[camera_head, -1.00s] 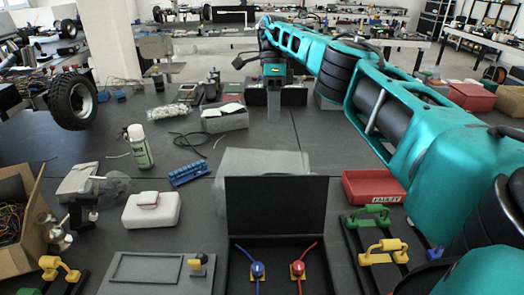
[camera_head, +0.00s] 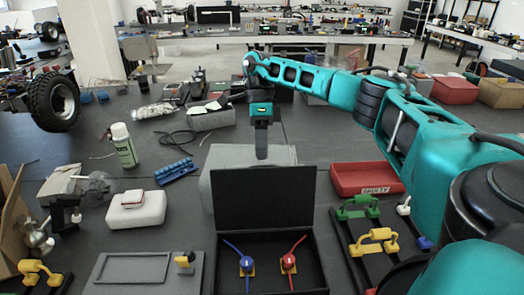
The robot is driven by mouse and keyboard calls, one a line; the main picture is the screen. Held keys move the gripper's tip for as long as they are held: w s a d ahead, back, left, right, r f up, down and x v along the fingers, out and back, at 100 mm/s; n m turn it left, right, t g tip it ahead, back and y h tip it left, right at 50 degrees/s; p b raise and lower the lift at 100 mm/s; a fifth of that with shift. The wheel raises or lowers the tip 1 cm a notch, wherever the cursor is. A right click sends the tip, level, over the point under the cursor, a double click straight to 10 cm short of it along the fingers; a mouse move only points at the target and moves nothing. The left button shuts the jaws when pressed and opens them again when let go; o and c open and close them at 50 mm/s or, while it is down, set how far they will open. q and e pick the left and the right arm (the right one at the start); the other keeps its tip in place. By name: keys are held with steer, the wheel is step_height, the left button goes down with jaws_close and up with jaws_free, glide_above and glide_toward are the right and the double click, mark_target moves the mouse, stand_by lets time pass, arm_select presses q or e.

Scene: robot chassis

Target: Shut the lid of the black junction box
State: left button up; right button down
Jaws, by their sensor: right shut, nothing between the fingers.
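The black junction box (camera_head: 310,285) stands open at the bottom centre of the head view. Its black lid (camera_head: 264,199) stands upright at the far side of the box. Inside are a blue switch (camera_head: 246,264) with a blue wire and a red switch (camera_head: 289,262) with a red wire. My right gripper (camera_head: 262,152) is shut and empty. It points down behind the lid, over the grey block, and appears apart from the lid. My left gripper is not in view.
A grey block (camera_head: 225,155) stands behind the lid. A red tray (camera_head: 366,180) lies to the right, near green and yellow handles (camera_head: 374,240). To the left are a white case (camera_head: 137,211), a blue rack (camera_head: 174,170), a spray can (camera_head: 123,145) and a grey panel (camera_head: 110,285).

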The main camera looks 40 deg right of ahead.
steer(key=shift+s+a+r, duration=0.1)
steer(key=shift+s+a, duration=0.65)
steer(key=shift+s, duration=0.15)
